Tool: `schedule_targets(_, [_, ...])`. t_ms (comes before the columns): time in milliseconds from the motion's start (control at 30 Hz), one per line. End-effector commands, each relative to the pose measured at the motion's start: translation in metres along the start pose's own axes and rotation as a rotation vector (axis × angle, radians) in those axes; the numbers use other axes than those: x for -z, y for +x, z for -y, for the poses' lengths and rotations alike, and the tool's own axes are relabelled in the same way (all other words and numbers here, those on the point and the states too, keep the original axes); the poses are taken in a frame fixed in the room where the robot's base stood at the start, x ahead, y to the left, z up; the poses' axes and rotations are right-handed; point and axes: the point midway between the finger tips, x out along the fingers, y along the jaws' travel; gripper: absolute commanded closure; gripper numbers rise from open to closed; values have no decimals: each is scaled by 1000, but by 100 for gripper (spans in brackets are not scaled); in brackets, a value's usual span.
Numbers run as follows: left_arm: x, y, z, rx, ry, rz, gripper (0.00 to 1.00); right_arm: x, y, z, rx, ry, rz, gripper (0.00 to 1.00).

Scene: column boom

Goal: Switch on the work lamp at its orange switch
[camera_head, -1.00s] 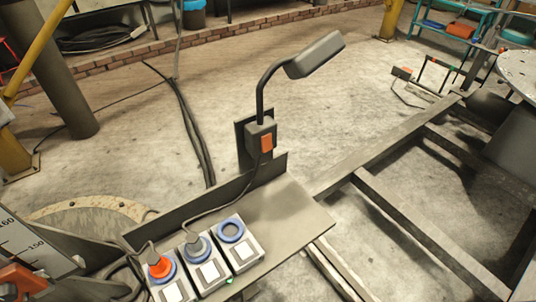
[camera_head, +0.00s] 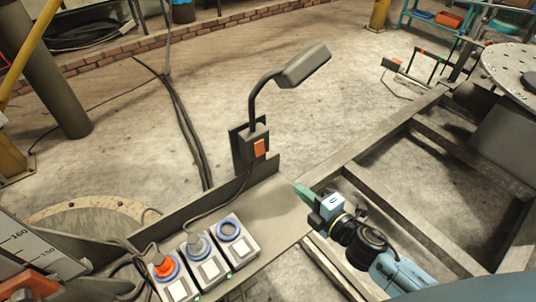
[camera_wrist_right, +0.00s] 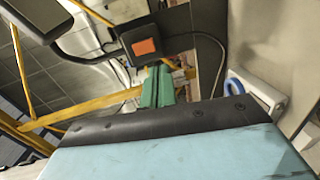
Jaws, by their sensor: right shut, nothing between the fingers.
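In the right wrist view the orange switch (camera_wrist_right: 144,47) shows just beyond the fingers. My right gripper (camera_head: 303,192) is shut and empty, with green fingertips pointing left toward the lamp, below and right of the switch and apart from it. The right wrist view shows its green fingers (camera_wrist_right: 157,88) together. My left gripper is not in view.
Several sockets with blue rings (camera_head: 229,231) stand on the shelf (camera_head: 275,212), left of my right gripper. A cable runs from the lamp box. A steel frame (camera_head: 385,150) lies right.

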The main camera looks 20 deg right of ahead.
Motion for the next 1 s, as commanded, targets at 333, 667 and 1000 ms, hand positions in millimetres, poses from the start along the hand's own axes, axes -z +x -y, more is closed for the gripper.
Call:
schedule_targets(333, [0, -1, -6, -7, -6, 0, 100, 6, 0, -17, -33, -42, -21, 100])
schedule_targets(667, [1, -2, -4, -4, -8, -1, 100, 6, 19, -19, -36, -41, -21, 100])
schedule_targets(1000, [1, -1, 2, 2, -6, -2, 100, 8, 82, -21, -36, -41, -20, 100])
